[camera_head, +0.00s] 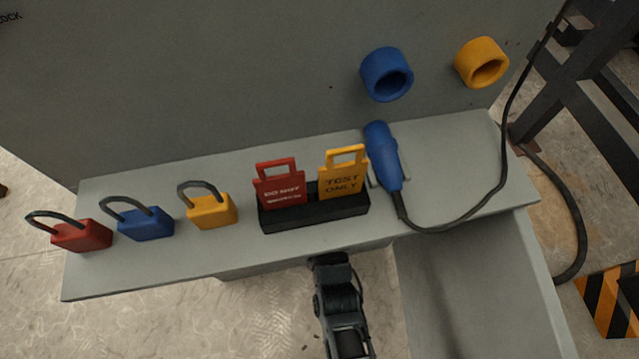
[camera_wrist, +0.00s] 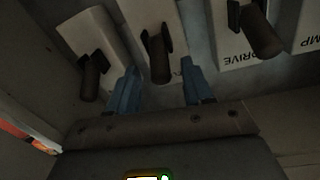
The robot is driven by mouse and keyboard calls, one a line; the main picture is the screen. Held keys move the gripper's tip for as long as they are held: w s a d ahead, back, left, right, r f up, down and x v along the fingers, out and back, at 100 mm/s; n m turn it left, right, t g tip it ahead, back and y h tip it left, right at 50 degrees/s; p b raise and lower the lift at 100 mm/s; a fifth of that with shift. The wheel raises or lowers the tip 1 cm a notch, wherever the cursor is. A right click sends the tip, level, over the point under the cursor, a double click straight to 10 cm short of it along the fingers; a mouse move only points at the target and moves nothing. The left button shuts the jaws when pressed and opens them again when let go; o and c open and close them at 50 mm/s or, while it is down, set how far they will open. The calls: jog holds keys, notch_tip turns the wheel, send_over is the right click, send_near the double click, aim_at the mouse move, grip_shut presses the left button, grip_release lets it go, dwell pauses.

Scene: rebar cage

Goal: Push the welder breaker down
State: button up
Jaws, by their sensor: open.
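In the wrist view, a row of dark breaker levers stands on pale plates. A left lever (camera_wrist: 91,76), a middle lever (camera_wrist: 159,58) and a right lever (camera_wrist: 259,28) show. The lettering "DRIVE" and part of "MP" is readable upside down at the right. No welder label is readable, so I cannot tell which lever is the welder breaker. My gripper (camera_wrist: 160,86) is open and empty, its two blue-grey fingers apart. The middle lever lies between and beyond the fingertips; contact cannot be told. The head view shows neither the breakers nor my fingertips.
In the head view, a grey shelf (camera_head: 160,265) holds red (camera_head: 82,235), blue (camera_head: 145,223) and yellow (camera_head: 211,211) padlocks, a black tag holder (camera_head: 315,213) with red and yellow tags, and a blue plug (camera_head: 384,160) with a cable. Blue (camera_head: 373,75) and yellow sockets (camera_head: 468,66) project above.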

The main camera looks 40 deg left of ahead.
jog(key=shift+b+x, duration=0.3)
jog(key=shift+x, duration=1.45)
grip_shut()
